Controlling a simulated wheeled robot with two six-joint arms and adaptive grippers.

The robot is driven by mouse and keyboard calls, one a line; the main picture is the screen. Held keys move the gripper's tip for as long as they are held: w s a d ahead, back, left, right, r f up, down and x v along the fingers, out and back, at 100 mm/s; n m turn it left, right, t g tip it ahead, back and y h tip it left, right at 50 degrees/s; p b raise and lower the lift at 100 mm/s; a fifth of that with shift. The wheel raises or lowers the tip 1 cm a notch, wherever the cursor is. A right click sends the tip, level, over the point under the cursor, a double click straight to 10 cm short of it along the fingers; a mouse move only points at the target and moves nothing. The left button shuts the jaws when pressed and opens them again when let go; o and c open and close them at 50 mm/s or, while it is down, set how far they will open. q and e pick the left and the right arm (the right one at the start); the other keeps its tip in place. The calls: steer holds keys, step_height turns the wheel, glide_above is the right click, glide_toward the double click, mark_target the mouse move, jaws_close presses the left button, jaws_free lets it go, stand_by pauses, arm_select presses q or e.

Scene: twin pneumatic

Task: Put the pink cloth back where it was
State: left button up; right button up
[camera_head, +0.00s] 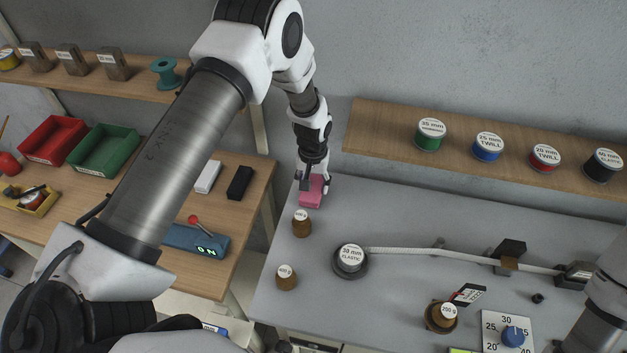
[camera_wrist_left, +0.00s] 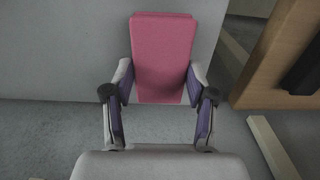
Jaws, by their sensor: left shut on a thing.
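The pink cloth (camera_head: 311,191) is a folded block at the back left corner of the grey table (camera_head: 400,215). My left gripper (camera_head: 313,184) is shut on it, coming from above. In the left wrist view the pink cloth (camera_wrist_left: 162,55) sits between the two purple-padded fingers of the left gripper (camera_wrist_left: 160,88). Whether the cloth touches the tabletop or hangs just above it I cannot tell. My right gripper is not in view; part of my right arm shows at the right edge.
A labelled elastic spool (camera_head: 350,260) with a white band lies to the right. A wooden shelf (camera_head: 480,150) with several spools is behind. The table's left edge is near the cloth.

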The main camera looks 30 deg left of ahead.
mark_target(314, 184)
arm_select(q)
steer(key=shift+w+f, duration=0.35)
steer(key=shift+f, duration=0.35)
steer(key=shift+w+f, duration=0.15)
steer(key=shift+c, duration=1)
steer(key=shift+s, duration=0.3)
steer(key=o, duration=1.2)
steer(key=shift+w, duration=0.2)
steer(key=shift+r, duration=0.55)
step_height(314, 184, up, 11)
steer(key=b, duration=0.3)
steer(key=shift+r, duration=0.15)
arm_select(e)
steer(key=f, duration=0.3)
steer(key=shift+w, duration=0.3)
arm_select(q)
steer(key=shift+s, duration=0.1)
